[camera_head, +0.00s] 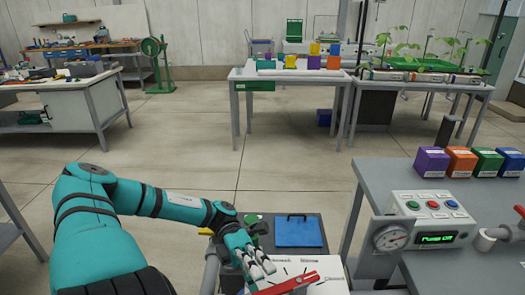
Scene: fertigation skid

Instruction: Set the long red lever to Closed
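The long red lever (288,284) lies over a white plate (322,267) at the bottom edge of the head view. It slants up from lower left to right. The plate carries small dark printed marks and words, too small to read surely. My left gripper (262,270) reaches down beside the lever's left part. Its pale fingertips look slightly apart with nothing seen between them. I cannot tell whether they touch the lever. The lower left end of the lever is near the frame's edge. My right gripper is out of view.
A blue lidded box (298,232) stands just behind the plate. To the right are a pressure gauge (391,237), a button panel (432,207) with a green display, and several coloured boxes (461,160) on a grey bench. Open floor lies beyond.

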